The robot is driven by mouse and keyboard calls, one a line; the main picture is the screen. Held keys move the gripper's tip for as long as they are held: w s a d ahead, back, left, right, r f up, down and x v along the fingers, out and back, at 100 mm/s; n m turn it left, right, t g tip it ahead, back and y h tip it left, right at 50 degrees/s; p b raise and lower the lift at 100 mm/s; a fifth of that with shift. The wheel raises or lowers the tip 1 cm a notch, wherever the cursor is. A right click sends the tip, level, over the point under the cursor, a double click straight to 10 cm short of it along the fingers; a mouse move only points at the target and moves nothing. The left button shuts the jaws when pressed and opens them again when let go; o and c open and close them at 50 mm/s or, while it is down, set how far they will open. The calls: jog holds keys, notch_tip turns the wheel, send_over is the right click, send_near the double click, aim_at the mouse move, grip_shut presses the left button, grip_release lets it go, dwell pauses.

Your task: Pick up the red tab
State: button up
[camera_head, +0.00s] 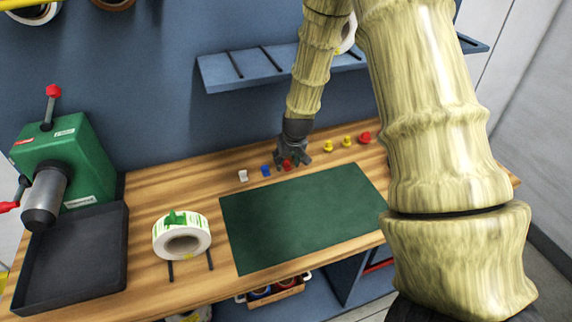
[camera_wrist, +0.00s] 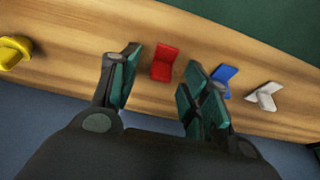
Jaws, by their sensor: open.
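The red tab (camera_wrist: 164,62) lies on the wooden bench top, and in the wrist view it shows between and just beyond the fingertips of my gripper (camera_wrist: 160,85). My gripper is open and holds nothing; I see a gap between the tab and each finger in the picture. In the head view my gripper (camera_head: 293,160) is low over the back of the bench, and the red tab (camera_head: 287,166) shows partly at its fingertips. I cannot tell how high the fingers are above the wood.
A blue tab (camera_wrist: 224,76) and a white tab (camera_wrist: 264,96) lie right of the fingers in the wrist view; a yellow piece (camera_wrist: 12,52) is at the left. A green mat (camera_head: 300,215), label roll (camera_head: 182,236), black tray (camera_head: 75,260) and green machine (camera_head: 70,150) share the bench (camera_head: 150,200).

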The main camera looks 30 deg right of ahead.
aim_at(287, 166)
jog(key=c, duration=0.7)
jog(key=shift+c, duration=0.2)
jog(key=shift+r, duration=0.15)
jog(key=shift+r+b, duration=0.3)
jog(key=shift+r, duration=0.3)
jog(key=shift+r+b, duration=0.3)
jog(key=shift+r, duration=0.55)
jog(key=s+a+b, duration=0.1)
jog(key=s+a, duration=0.2)
jog(key=s, duration=0.1)
jog(key=s+a+r+b, duration=0.1)
jog(key=s+a, duration=0.3)
jog(key=s+a+r+b, duration=0.1)
jog(key=s+a, duration=0.2)
jog(key=s, duration=0.1)
jog(key=shift+a, duration=0.3)
